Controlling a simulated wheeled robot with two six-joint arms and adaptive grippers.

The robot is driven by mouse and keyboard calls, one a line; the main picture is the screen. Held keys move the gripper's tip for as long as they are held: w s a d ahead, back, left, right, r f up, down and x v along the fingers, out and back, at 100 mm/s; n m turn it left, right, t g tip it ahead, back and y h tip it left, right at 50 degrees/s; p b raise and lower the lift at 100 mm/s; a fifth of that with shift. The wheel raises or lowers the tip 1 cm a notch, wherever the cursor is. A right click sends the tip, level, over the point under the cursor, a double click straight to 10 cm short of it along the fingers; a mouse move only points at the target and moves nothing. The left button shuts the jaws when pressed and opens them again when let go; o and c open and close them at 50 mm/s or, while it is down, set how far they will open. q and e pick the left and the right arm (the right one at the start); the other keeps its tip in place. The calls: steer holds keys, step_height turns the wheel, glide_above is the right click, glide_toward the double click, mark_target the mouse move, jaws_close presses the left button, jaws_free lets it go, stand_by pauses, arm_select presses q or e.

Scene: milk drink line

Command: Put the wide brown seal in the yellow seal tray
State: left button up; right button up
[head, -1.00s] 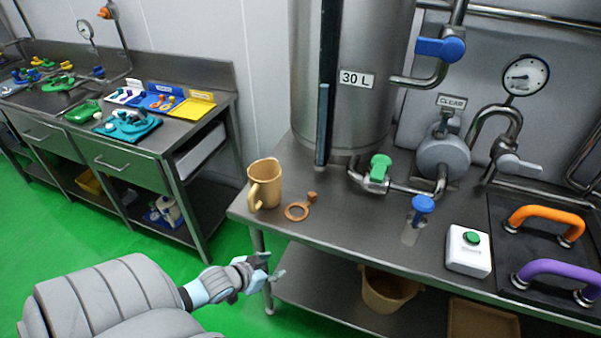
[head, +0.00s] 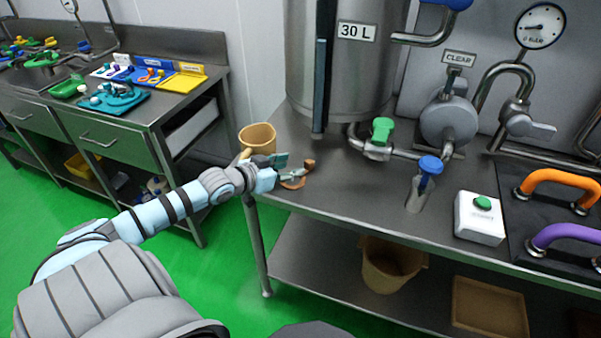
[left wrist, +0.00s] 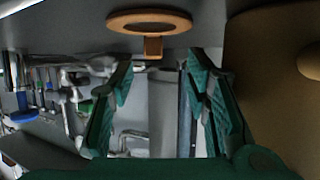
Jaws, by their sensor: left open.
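The wide brown seal (head: 293,184) is a flat ring with a small upright tab, lying near the left end of the steel table. In the left wrist view, the seal (left wrist: 150,20) shows whole just beyond the fingertips, its tab pointing between them. My left gripper (head: 286,169) is open and empty at the seal, hiding part of it in the head view. Its green fingers (left wrist: 157,62) stand apart either side of the tab's line; I cannot tell whether they touch it. The yellow seal tray (head: 186,80) is on the far left bench, at its right end. My right gripper is not in view.
A tan mug (head: 257,136) stands close behind my left gripper and fills the right of the wrist view. The steel tank (head: 345,75), green-handled valve (head: 382,130) and blue-topped part (head: 429,166) stand to the right. A blue tray (head: 150,76) adjoins the yellow one.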

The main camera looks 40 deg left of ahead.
mark_target(307, 163)
arm_select(q)
steer(key=shift+b+x, duration=0.4)
steer(key=shift+x, duration=0.35)
steer(key=b+x, duration=0.1)
steer(key=x, duration=0.1)
steer(key=d+b+x, duration=0.1)
steer(key=x, duration=0.1)
steer(key=shift+w+r, duration=0.15)
steer(key=shift+w, duration=0.15)
steer(key=shift+c, duration=0.5)
jaws_close()
steer(key=shift+r, duration=0.1)
